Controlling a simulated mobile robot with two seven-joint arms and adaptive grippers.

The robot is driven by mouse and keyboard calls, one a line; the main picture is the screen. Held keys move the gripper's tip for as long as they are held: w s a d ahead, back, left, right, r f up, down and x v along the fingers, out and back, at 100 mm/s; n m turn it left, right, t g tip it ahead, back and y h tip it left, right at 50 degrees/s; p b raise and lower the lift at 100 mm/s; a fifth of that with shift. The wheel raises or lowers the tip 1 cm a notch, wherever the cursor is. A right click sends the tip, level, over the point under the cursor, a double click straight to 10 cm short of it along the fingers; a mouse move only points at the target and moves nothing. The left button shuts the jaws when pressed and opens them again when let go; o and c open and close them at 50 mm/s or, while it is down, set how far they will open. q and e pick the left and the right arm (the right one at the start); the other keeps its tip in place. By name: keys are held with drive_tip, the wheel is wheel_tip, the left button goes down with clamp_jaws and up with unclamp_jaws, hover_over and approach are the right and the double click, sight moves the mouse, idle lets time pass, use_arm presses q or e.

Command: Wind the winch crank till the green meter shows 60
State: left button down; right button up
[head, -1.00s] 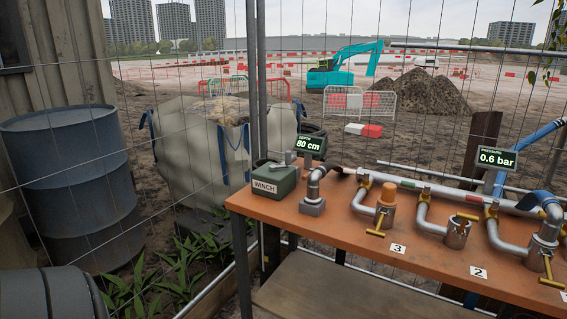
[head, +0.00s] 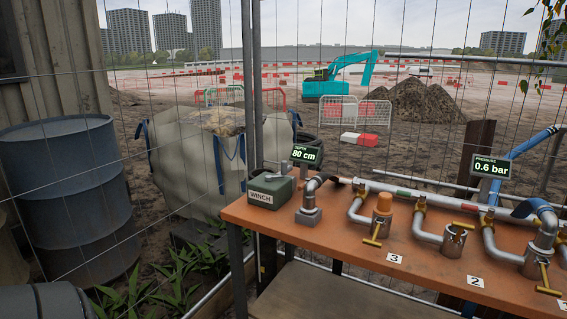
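The winch (head: 268,198) is a green box labelled WINCH at the left end of the orange bench. A small grey crank (head: 283,168) shows on top of it, partly hard to make out. The green depth meter (head: 305,156) stands just behind and to the right of the winch and shows 80 cm. Neither of my grippers is in view. A dark rounded part of my arm shows at the bottom left corner, away from the winch.
A pressure meter (head: 490,167) reads 0.6 bar. A wire fence runs behind the bench and on to the left. A blue barrel (head: 70,195) and a white bulk bag (head: 190,160) stand left.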

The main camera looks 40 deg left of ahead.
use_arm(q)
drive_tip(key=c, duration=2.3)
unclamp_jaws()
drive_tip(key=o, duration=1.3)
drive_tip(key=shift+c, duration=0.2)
